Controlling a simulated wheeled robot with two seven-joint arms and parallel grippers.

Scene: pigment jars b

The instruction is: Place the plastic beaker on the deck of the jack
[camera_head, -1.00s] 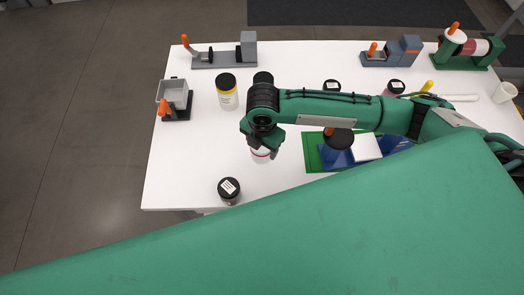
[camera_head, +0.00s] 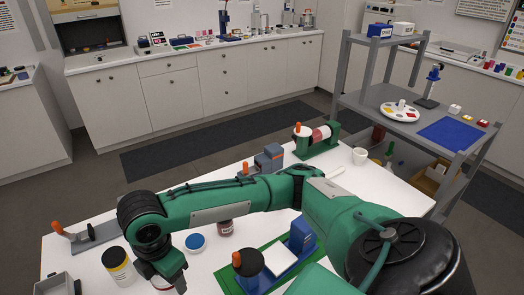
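A small white cup (camera_head: 360,156), which looks like the plastic beaker, stands upright at the table's far right. No jack is clearly identifiable. A blue device with a flat white top (camera_head: 280,257) stands on a green base (camera_head: 232,283) near the table's front, partly hidden by my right arm. My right arm comes in from the lower right and reaches left across the table. Its gripper (camera_head: 170,276) points down at the lower left, far from the cup. A pale jar (camera_head: 161,284) shows at its fingers; whether they grip it is unclear. My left gripper is not in view.
A yellow-labelled jar (camera_head: 119,267) stands left of the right gripper. A green stand (camera_head: 316,141) is left of the cup. A grey shelf (camera_head: 385,105) stands behind the table.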

